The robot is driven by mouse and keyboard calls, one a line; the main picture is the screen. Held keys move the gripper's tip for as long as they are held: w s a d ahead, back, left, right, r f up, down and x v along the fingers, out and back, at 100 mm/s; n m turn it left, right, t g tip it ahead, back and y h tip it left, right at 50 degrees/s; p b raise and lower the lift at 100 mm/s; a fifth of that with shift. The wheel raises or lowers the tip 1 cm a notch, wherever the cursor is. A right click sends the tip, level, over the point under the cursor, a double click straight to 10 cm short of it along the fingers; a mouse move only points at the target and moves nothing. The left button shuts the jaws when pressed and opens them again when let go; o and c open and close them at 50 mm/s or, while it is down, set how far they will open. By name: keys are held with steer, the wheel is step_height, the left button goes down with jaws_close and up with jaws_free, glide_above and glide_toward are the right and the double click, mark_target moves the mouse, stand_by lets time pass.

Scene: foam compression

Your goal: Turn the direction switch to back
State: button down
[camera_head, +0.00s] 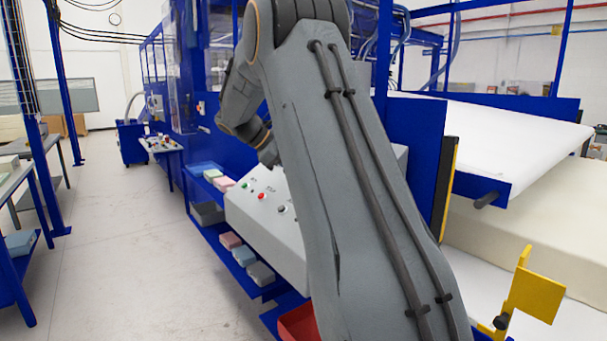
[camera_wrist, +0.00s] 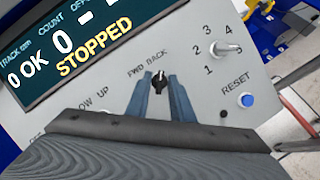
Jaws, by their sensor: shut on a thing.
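The direction switch (camera_wrist: 159,82) is a small black knob on the light grey panel, below the printed words FWD and BACK. Its light mark points up in the wrist view, nearer the BACK word. My gripper (camera_wrist: 160,84) has one blue-grey finger on each side of the knob and is shut on it. In the head view the sloped control console (camera_head: 255,207) stands behind my arm, which hides the switch and my gripper.
The display (camera_wrist: 70,40) reads STOPPED. A numbered selector knob (camera_wrist: 222,48) and a blue RESET button (camera_wrist: 246,100) are right of the switch. Shelves with coloured blocks (camera_head: 243,256) are below the console. The floor (camera_head: 120,250) at left is clear.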

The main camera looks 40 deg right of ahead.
steer(key=c, duration=1.9)
jaws_free()
steer(key=b+v, duration=0.2)
steer(key=v, duration=0.6)
steer(key=shift+f, duration=0.1)
